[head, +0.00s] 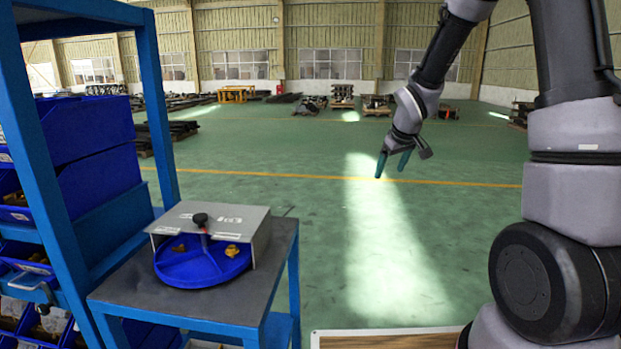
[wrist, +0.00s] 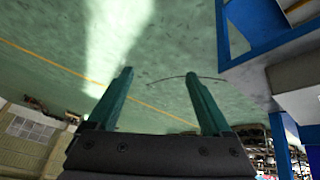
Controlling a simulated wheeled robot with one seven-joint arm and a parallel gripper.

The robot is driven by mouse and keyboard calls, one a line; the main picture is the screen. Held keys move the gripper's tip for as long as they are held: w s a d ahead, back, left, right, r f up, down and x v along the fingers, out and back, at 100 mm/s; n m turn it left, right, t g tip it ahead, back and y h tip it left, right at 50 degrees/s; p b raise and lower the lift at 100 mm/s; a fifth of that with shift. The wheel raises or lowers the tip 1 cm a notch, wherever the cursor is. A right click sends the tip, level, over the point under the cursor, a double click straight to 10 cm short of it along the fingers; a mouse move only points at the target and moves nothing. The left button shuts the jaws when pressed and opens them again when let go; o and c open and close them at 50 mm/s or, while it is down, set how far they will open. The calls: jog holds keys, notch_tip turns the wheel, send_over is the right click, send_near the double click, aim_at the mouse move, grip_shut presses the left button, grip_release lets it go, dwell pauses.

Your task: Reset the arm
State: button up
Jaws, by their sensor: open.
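My gripper (head: 390,172) hangs in the air over the open green floor, right of the blue workstation in the head view. Its two teal fingers are apart and nothing is between them. In the wrist view the gripper (wrist: 160,85) shows the same spread fingers against the green floor. My arm comes in from the right side of the head view, bent, with the forearm pointing down to the left.
A blue table (head: 262,290) at lower left carries a grey metal box (head: 255,222) with a round blue divided tray (head: 205,268). Blue shelving (head: 160,100) with bins (head: 95,190) stands far left. A wooden-edged board (head: 390,340) shows at the bottom. The floor (head: 330,230) between is clear.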

jog(key=s+d+r+m, duration=0.3)
jog(key=s+r+m, duration=0.2)
jog(key=s+r, duration=0.95)
jog(key=s+r+m, duration=0.2)
jog(key=s, duration=0.5)
jog(key=s+a+r+m+t+y, duration=0.1)
jog(key=s+r, duration=0.1)
jog(key=s, duration=0.5)
jog(key=shift+r+m, duration=0.35)
jog(key=shift+m, duration=0.05)
jog(key=shift+s, duration=0.1)
